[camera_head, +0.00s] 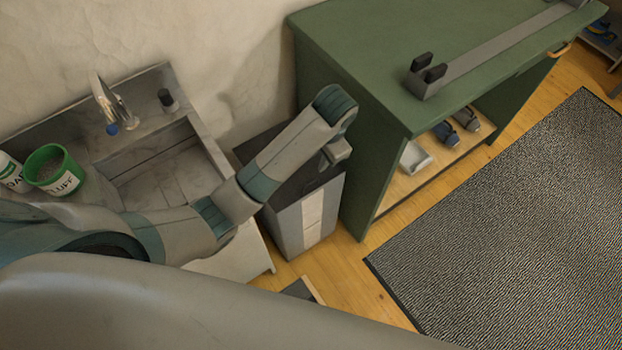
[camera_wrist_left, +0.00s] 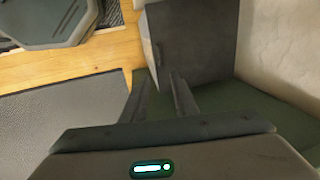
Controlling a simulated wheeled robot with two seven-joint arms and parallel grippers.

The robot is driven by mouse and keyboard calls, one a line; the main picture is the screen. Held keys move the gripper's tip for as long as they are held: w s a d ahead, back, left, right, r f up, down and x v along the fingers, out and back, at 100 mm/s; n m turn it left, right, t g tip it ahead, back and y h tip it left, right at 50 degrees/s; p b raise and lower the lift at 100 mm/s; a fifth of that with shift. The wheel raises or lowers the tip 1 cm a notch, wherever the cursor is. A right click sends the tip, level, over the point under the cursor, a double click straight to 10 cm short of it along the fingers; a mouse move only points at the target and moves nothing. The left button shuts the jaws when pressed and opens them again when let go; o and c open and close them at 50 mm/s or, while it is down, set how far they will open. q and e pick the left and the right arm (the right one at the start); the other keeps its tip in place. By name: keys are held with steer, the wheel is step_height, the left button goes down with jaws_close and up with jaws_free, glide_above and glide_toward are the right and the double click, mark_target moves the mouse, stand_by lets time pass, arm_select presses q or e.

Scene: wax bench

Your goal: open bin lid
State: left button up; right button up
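The bin (camera_head: 312,218) is a grey box with a pale stripe on its front, standing between the sink unit and the green bench. Its dark lid (camera_head: 322,188) looks shut and is partly hidden by my left arm. In the left wrist view the lid (camera_wrist_left: 197,42) is a flat dark panel with a small raised strip near its left edge. My left gripper (camera_head: 332,158) is above the bin's right side, by the bench. In the wrist view its two fingers (camera_wrist_left: 159,84) are apart with nothing between them, pointing towards the lid's edge. My right gripper is not in view.
The green bench (camera_head: 365,70) stands close on the bin's right, with a shelf of shoes (camera_head: 445,133) below. The stone sink (camera_head: 150,170) and a green tub (camera_head: 55,168) are left. A dark mat (camera_head: 500,210) covers the floor at right. Wall is behind.

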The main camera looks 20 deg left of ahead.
mark_target(310, 183)
arm_select(q)
steer(key=a+f, duration=0.1)
steer(key=f, duration=0.4)
steer(key=w+f+p, duration=0.1)
steer(key=f, duration=0.5)
steer(key=w+a+f, duration=0.1)
steer(key=f, duration=0.5)
steer(key=shift+a, duration=0.35)
jaws_close()
stand_by(0.9)
